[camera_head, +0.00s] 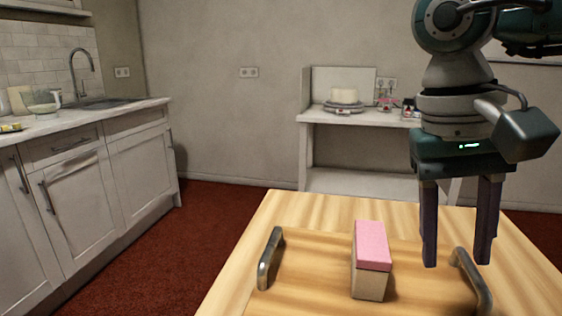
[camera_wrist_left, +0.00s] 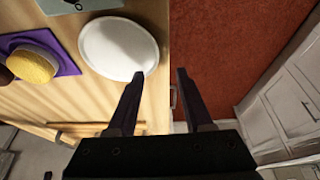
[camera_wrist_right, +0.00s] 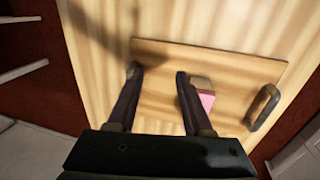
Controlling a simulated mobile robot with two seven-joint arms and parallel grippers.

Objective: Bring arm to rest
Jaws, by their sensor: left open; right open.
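My right gripper (camera_head: 456,262) hangs fingers-down at the right of the head view, above the right side of a wooden tray (camera_head: 310,285) with metal handles. It is open with nothing between its fingers, and also shows in the right wrist view (camera_wrist_right: 158,72). A pink-topped block (camera_head: 371,258) sits on the tray to the left of the fingers, apart from them in the head view. My left gripper (camera_wrist_left: 160,74) is open and empty in the left wrist view, over the edge of a wooden surface. It does not show in the head view.
A white round plate (camera_wrist_left: 118,47) lies beside the left fingers, with a yellow round thing (camera_wrist_left: 32,64) on a purple mat beyond it. Red floor (camera_wrist_left: 225,50) lies past the edge. A white desk (camera_head: 330,116) with a pale cake (camera_head: 344,95) stands at the back wall.

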